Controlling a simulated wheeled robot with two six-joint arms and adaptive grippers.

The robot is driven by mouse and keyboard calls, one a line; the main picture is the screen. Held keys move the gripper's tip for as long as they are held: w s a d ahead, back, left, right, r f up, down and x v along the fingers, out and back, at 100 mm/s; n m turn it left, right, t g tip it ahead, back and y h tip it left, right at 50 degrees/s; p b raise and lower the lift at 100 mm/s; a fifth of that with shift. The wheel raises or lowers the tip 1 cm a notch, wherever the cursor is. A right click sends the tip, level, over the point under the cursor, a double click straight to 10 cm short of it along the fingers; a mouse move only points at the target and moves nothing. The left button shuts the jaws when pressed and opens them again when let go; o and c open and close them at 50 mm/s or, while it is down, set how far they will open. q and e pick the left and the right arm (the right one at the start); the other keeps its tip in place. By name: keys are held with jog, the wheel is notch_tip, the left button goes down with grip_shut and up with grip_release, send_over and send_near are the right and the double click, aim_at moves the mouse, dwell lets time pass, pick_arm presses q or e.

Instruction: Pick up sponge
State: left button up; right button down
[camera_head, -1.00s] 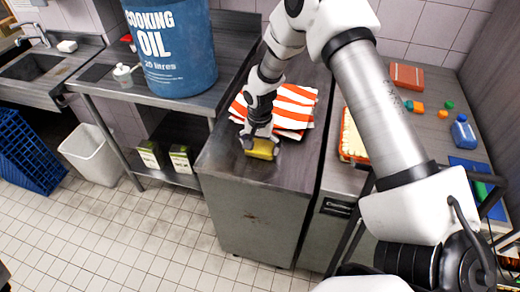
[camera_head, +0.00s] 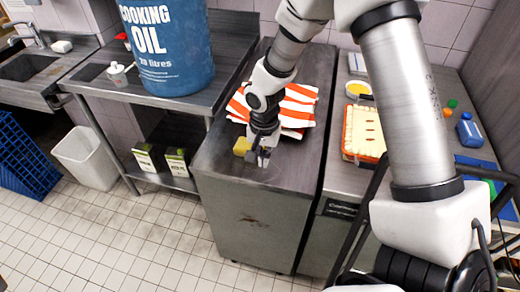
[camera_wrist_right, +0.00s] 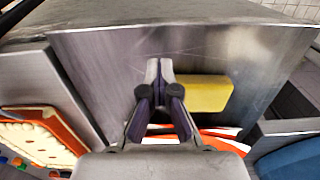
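The yellow sponge (camera_head: 242,146) lies on the steel cabinet top (camera_head: 215,165), in front of the striped cloth. In the right wrist view the sponge (camera_wrist_right: 208,93) is just right of my fingers, not between them. My right gripper (camera_head: 263,158) points down at the cabinet top, right of the sponge in the head view. In the wrist view its fingertips (camera_wrist_right: 160,70) are together with nothing seen between them. Whether a finger touches the sponge's side I cannot tell. My left gripper is not in view.
An orange-and-white striped cloth (camera_head: 300,105) lies behind the sponge. A blue cooking oil drum (camera_head: 167,50) stands on the left counter. A pie (camera_head: 363,130) and a blue bottle (camera_head: 468,130) are on the right counter. The cabinet top's front is clear.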

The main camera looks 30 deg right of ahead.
jog(key=s+a+b, duration=0.1)
jog(key=s+a, duration=0.2)
jog(key=s, duration=0.4)
jog(key=shift+s+a+r+b, duration=0.25)
jog(key=shift+r+b, duration=0.1)
jog(key=shift+r, duration=0.1)
jog(key=shift+c, duration=1.9)
grip_release()
